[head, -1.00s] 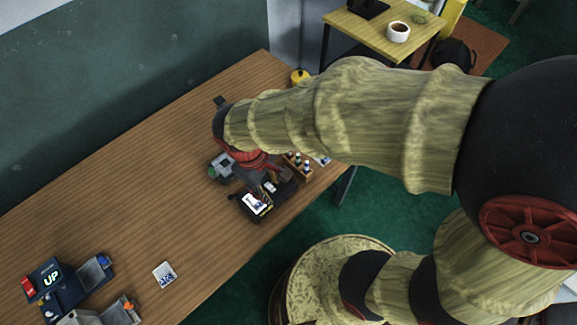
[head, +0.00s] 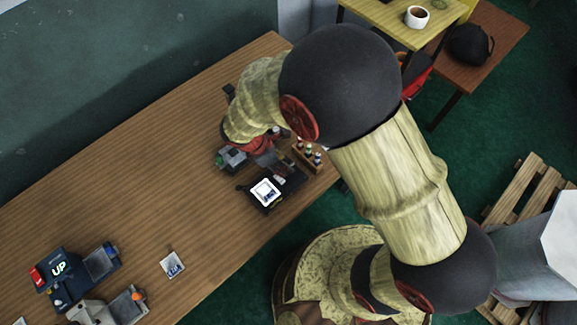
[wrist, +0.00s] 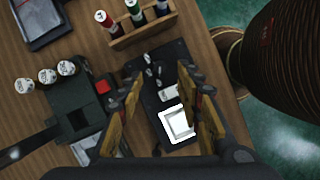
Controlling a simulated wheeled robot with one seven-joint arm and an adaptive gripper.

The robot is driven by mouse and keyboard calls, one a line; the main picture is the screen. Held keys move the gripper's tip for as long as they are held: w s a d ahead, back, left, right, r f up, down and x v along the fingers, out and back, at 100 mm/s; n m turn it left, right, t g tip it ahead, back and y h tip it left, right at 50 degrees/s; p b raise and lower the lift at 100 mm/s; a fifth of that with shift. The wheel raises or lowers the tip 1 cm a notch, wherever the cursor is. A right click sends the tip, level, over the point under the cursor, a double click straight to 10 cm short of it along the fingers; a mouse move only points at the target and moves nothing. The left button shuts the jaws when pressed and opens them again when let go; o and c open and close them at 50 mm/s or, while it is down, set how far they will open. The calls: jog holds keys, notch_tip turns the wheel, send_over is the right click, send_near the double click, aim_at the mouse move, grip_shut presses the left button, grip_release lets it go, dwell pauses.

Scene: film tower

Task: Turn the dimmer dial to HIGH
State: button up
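The black light box (head: 284,190) lies on the wooden table with a lit white panel (head: 266,192) on top. In the wrist view the panel (wrist: 178,124) glows near the right finger. A small dark knob (head: 239,188) sticks out at the box's left end; it may be the dimmer dial, and a dark shape low between the fingers (wrist: 157,149) may be the same part. I cannot read any HIGH mark or the dial's setting. My gripper (wrist: 160,75) is open above the box, its fingers apart with nothing held. The head view shows it partly hidden by my arm.
A grey-and-black device with a red button (wrist: 102,86) stands beside the box. A wooden rack of bottles (wrist: 142,30) stands beyond it, with several white-topped canisters (wrist: 48,76) to the left.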

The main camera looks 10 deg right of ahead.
jog(key=b+x, duration=0.1)
jog(key=x, duration=0.4)
jog(key=c, duration=0.4)
grip_shut()
